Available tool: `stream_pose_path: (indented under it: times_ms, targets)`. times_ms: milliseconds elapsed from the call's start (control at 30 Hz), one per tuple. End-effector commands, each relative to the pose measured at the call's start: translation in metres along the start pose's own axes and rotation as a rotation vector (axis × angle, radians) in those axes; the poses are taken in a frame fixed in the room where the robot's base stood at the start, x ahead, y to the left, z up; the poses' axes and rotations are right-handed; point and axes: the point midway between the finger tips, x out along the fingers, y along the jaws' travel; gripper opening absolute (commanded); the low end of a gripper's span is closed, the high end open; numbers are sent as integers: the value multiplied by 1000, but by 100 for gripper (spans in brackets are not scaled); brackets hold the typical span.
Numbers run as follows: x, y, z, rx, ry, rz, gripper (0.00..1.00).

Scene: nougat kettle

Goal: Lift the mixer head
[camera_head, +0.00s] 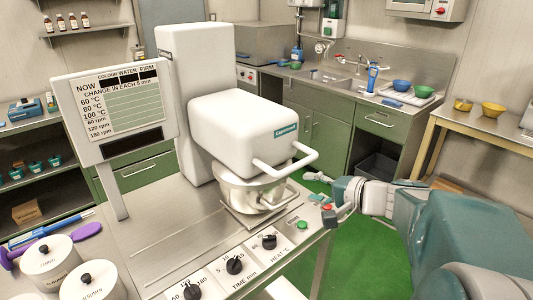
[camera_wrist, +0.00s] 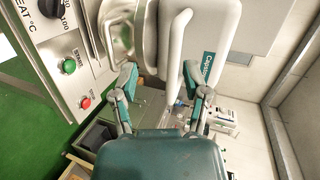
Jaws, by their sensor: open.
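The mixer head (camera_head: 240,120) is a white rounded block on a tall white column, lying level over the bowl (camera_head: 250,190). A white bar handle (camera_head: 290,168) loops out from its front end. My gripper (camera_head: 338,206) is open and empty, to the right of and below the handle in the head view. In the wrist view, the handle (camera_wrist: 176,50) extends into the space between the spread fingers of my gripper (camera_wrist: 160,76), nearer the right finger. The mixer head (camera_wrist: 212,35) is beyond, at upper right. I cannot tell whether either finger touches the handle.
A control panel with dark knobs (camera_head: 234,264), a green button (camera_head: 303,225) and a red button (camera_wrist: 85,102) lies along the front edge. A display board (camera_head: 118,105) stands left, above white lidded jars (camera_head: 48,258). Green floor (camera_head: 375,240) is open on the right.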

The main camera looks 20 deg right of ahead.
Motion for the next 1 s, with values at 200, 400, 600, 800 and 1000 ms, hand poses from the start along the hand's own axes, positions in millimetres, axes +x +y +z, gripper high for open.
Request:
stream_pose_path:
  times_ms: [200, 400, 600, 800, 1000]
  targets:
    - [-18, -4, -45, 67, 122, -122, 60]
    - [2, -6, -47, 67, 120, -125, 60]
    - [39, -10, -51, 68, 117, -123, 60]
    - [72, -14, -56, 67, 118, -123, 60]
    - [87, -16, -58, 68, 121, -123, 60]
